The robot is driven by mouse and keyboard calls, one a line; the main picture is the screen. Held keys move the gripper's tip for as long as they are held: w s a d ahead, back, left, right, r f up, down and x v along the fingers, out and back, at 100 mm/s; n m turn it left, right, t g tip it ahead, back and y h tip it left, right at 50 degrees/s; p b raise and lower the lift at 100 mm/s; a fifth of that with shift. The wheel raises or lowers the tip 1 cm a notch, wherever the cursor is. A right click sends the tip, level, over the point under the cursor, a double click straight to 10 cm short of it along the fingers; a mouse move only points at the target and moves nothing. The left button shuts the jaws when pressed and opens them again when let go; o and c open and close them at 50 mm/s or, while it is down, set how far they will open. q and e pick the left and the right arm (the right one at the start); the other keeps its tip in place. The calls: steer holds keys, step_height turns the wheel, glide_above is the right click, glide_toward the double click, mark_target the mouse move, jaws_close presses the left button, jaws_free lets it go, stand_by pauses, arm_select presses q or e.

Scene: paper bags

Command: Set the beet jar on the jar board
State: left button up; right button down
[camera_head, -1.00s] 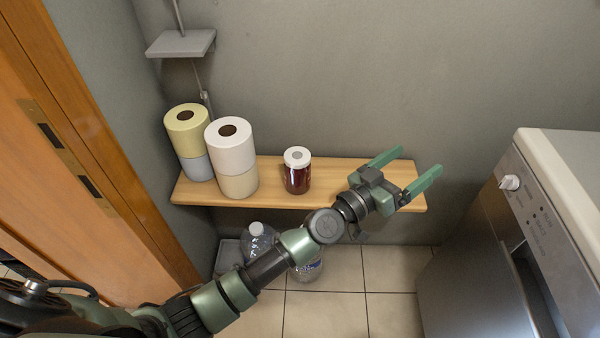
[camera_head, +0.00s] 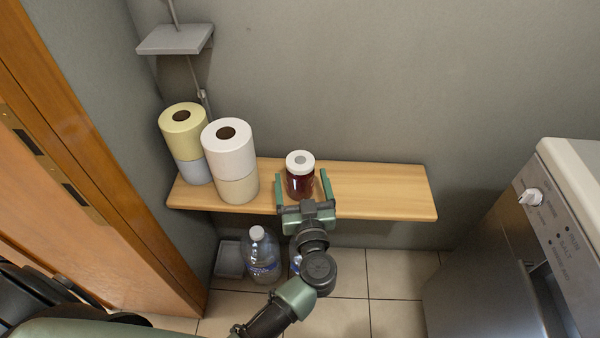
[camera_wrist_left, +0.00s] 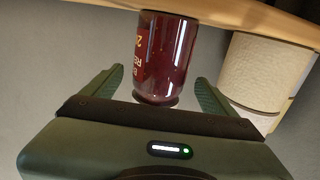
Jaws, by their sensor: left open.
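The beet jar (camera_head: 300,184), dark red with a white lid, stands upright on the wooden shelf board (camera_head: 385,192), right of the toilet rolls. My left gripper (camera_head: 301,174) is open at the board's front, with one finger on each side of the jar. In the left wrist view, the jar (camera_wrist_left: 165,60) shows part of its lettering between the open fingers (camera_wrist_left: 160,76), with a gap on both sides. No board marked as the jar board can be told apart. My right gripper is not in view.
Stacked toilet rolls (camera_head: 229,160) stand close left of the jar; a yellow roll (camera_head: 183,130) is behind them. The board's right part is bare. A small grey shelf (camera_head: 175,39) hangs above. Water bottles (camera_head: 262,258) stand on the floor below. A white-topped appliance (camera_head: 575,185) is at the right.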

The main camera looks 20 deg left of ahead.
arm_select(q)
steer(key=x, duration=0.1)
steer(key=b+x, duration=0.1)
steer(key=x, duration=0.1)
steer(key=b+x, duration=0.1)
steer(key=shift+w+a+f, duration=0.1)
steer(key=shift+w+f, duration=0.2)
steer(key=shift+w, duration=0.05)
steer(key=shift+w+a+r, duration=0.1)
steer(key=shift+w+a, duration=0.2)
steer(key=shift+w, duration=0.2)
steer(key=c, duration=1.8)
steer(key=shift+r, duration=0.1)
jaws_close()
